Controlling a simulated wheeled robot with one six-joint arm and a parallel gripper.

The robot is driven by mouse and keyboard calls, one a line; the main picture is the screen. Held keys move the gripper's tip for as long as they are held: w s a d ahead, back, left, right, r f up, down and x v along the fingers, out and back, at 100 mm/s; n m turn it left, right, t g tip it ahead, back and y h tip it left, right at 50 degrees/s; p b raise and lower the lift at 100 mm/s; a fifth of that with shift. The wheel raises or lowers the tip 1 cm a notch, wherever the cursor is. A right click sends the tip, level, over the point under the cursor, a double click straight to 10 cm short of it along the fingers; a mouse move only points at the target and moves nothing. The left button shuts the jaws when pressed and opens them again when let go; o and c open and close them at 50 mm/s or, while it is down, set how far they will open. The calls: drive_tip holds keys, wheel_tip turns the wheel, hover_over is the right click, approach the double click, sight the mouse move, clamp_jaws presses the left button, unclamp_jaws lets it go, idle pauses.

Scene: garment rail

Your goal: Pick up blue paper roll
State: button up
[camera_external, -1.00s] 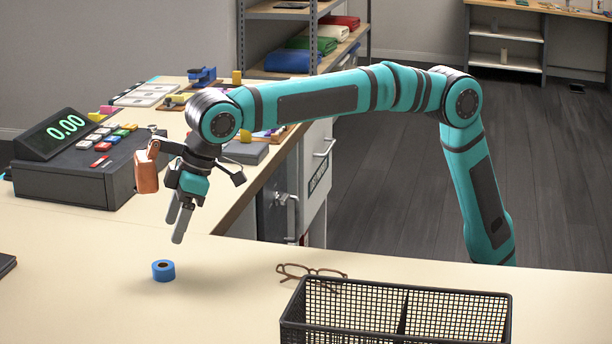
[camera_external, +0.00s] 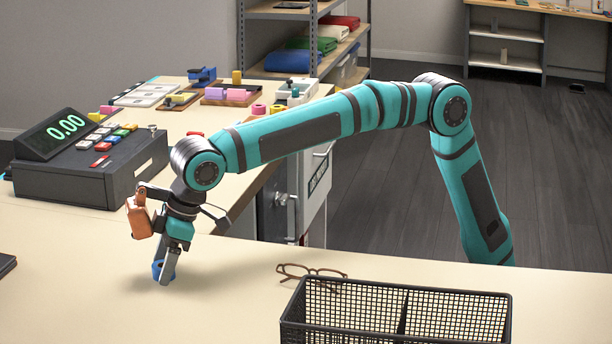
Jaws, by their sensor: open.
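The blue paper roll (camera_external: 156,269) stands on the light counter, left of the middle. My gripper (camera_external: 166,276) is down at the roll with its fingers pointing to the counter. The fingers hide the right part of the roll. The gripper is open, with its fingertips close to counter height. I cannot tell whether the fingers touch the roll or how they straddle it.
A black mesh basket (camera_external: 395,290) with a divider stands at the front right. Brown glasses (camera_external: 311,272) lie behind it. A dark cash register (camera_external: 90,165) stands at the back left. The counter (camera_external: 70,290) left of the roll is mostly clear.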

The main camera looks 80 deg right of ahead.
drive_tip(key=c, duration=1.1)
